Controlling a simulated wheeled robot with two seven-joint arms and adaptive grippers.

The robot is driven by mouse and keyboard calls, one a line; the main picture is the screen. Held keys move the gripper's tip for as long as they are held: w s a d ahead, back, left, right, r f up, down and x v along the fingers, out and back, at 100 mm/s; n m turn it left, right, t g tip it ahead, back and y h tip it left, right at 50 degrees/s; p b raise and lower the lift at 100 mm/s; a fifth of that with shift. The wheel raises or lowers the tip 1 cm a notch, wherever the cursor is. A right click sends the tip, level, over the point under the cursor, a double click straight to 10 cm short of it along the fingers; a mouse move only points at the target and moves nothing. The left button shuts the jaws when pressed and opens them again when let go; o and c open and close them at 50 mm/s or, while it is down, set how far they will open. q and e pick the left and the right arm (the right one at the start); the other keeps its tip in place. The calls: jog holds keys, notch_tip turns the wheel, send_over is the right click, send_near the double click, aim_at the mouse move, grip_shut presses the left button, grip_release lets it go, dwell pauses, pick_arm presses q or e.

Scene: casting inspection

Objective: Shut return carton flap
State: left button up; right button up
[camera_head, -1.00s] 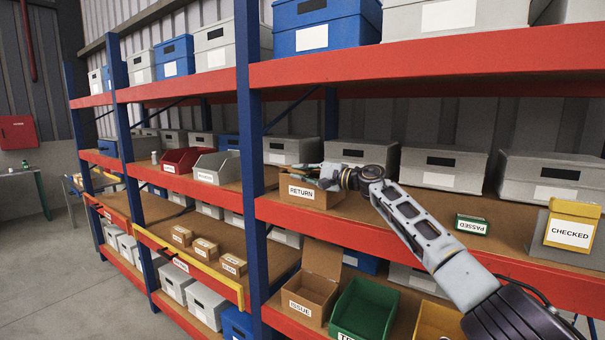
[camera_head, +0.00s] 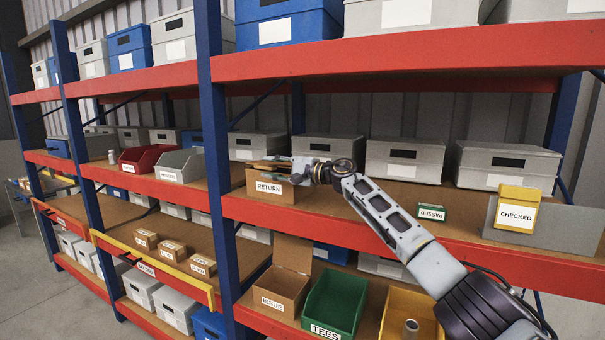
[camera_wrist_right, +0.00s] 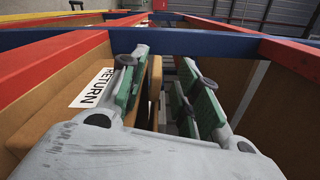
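The return carton (camera_head: 278,190) is a brown cardboard box with a white RETURN label, on the middle shelf beside the blue upright. My right gripper (camera_head: 270,164) is at the carton's top, reaching in from the right. In the right wrist view its green-padded fingers (camera_wrist_right: 160,85) are spread apart, with the labelled carton wall (camera_wrist_right: 75,105) to their left. A narrow brown cardboard edge (camera_wrist_right: 155,78) shows between the fingers; no finger visibly grips it. My gripper covers much of the carton's top, so the flap's angle is unclear. My left gripper is out of view.
Grey lidded boxes (camera_head: 404,160) stand behind. A green PASSED block (camera_head: 432,212) and yellow CHECKED card (camera_head: 516,209) are to the right. An open ISSUE carton (camera_head: 281,291), green bin (camera_head: 336,303) and yellow bin (camera_head: 412,313) are below. The shelf front near PASSED is clear.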

jog(key=v, duration=1)
dwell(0.5)
jog(key=shift+f, duration=0.15)
